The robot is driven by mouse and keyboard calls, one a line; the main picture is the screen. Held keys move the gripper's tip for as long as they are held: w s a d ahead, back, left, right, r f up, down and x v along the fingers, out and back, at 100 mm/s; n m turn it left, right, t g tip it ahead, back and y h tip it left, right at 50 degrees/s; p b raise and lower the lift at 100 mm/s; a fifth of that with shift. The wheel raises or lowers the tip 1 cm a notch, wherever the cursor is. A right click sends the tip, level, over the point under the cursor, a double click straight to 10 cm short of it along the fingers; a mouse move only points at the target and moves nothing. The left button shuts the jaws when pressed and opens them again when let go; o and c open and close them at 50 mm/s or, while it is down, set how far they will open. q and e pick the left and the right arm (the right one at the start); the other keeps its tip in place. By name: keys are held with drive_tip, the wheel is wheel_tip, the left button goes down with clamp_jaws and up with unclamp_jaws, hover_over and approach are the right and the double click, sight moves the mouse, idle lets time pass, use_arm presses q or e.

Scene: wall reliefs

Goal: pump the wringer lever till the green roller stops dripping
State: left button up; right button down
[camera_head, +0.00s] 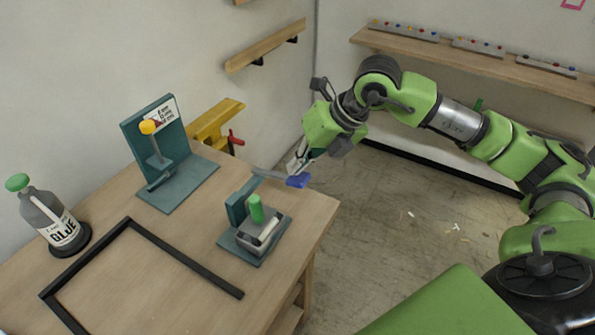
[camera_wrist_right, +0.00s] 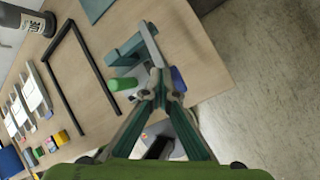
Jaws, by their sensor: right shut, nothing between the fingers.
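The wringer's teal base (camera_head: 240,250) stands near the table's right edge. Its short green roller (camera_head: 257,208) stands up over a pale grey block; the roller also shows in the wrist view (camera_wrist_right: 122,84). A grey lever (camera_head: 270,174) reaches from the teal upright (camera_head: 238,203) out past the table edge to a blue handle (camera_head: 298,181). My right gripper (camera_head: 296,168) is shut and empty at the handle end. In the wrist view its fingertips (camera_wrist_right: 162,76) partly cover the blue handle (camera_wrist_right: 178,80). I cannot tell if they touch it. No drips are discernible. My left gripper is not in view.
A glue bottle (camera_head: 52,217), a black frame (camera_head: 180,258) and a teal stand with a yellow knob (camera_head: 148,127) are on the table (camera_head: 145,275). A yellow bracket with a red clamp (camera_head: 215,121) is at the back edge. Open floor lies right of the table.

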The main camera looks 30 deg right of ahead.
drive_tip(key=shift+w+a+r, duration=0.1)
drive_tip(key=shift+r, duration=0.3)
drive_tip(key=shift+r, duration=0.1)
drive_tip(key=r+p, duration=0.2)
drive_tip(key=r, duration=0.1)
drive_tip(key=w+r+p, duration=0.1)
drive_tip(key=p, duration=0.1)
drive_tip(key=shift+a+r, duration=0.3)
drive_tip(key=shift+r, duration=0.05)
idle(0.7)
